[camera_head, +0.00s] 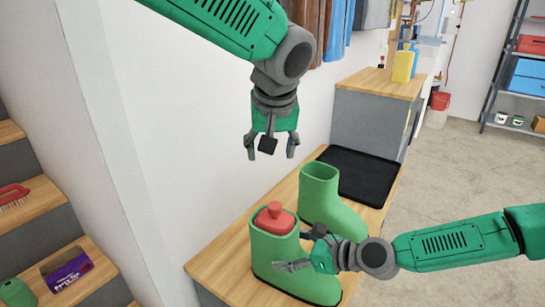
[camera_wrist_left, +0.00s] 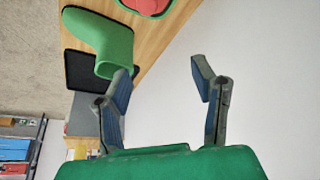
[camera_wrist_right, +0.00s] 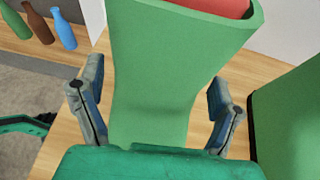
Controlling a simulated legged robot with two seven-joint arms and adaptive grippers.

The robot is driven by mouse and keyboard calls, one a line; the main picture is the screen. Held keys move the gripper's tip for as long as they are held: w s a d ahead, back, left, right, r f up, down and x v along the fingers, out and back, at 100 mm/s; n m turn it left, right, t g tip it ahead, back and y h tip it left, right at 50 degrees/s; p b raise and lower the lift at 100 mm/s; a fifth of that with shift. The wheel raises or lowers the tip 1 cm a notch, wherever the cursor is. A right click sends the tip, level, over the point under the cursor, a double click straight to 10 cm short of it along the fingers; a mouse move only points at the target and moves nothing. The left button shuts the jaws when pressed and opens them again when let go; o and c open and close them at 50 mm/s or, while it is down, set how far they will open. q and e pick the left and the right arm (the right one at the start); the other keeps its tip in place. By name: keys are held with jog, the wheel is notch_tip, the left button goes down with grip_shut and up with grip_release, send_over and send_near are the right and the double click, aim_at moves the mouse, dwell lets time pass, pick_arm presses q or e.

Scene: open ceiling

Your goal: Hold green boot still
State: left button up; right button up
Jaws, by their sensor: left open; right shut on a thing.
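Two green boots stand upright on a wooden bench (camera_head: 222,262). The near green boot (camera_head: 268,250) has a red object (camera_head: 273,217) in its opening. My right gripper (camera_head: 298,250) is shut on this near boot, with its fingers on either side of the shaft; the boot fills the right wrist view (camera_wrist_right: 155,75). The other green boot (camera_head: 322,198) stands behind it, empty at the top as far as I see. My left gripper (camera_head: 271,150) is open and empty, above the bench and pointing down; the boots also show in the left wrist view.
A black tray (camera_head: 362,176) lies at the far end of the bench. A grey cabinet with a wooden top (camera_head: 372,82) stands beyond, holding a yellow bottle (camera_head: 403,66). Wooden steps (camera_head: 30,232) are at left, and a white wall is behind the bench.

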pick_arm(q)
jog(key=v, duration=0.5)
jog(key=shift+d+r, duration=0.3)
pick_arm(e)
jog(key=o, duration=1.4)
